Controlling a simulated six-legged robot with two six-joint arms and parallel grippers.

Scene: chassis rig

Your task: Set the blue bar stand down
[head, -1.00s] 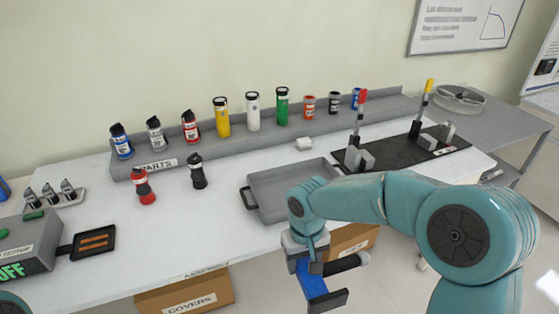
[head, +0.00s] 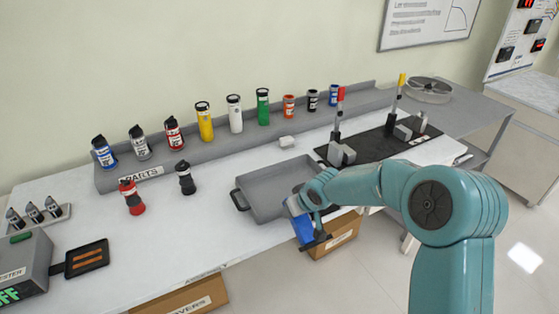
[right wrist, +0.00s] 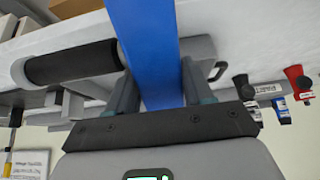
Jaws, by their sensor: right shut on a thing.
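The blue bar stand shows as a flat blue bar (head: 304,231) in the head view, just off the table's front edge, below the grey tray. My right gripper (right wrist: 160,84) is shut on it. In the right wrist view the blue bar (right wrist: 145,42) runs between the two fingers and out of the top of the picture. A black cylinder (right wrist: 70,63) shows beside the bar; I cannot tell whether it is joined to it. The stand's ends are mostly hidden or out of frame. My left gripper is not in view.
A grey tray (head: 242,205) with a side handle lies near the table's front edge. A black mat (head: 375,151) with two upright posts is right of it. Several bottles stand on the rear ledge (head: 112,182). Bare white table (head: 160,240) lies left of the tray. Cardboard boxes sit below.

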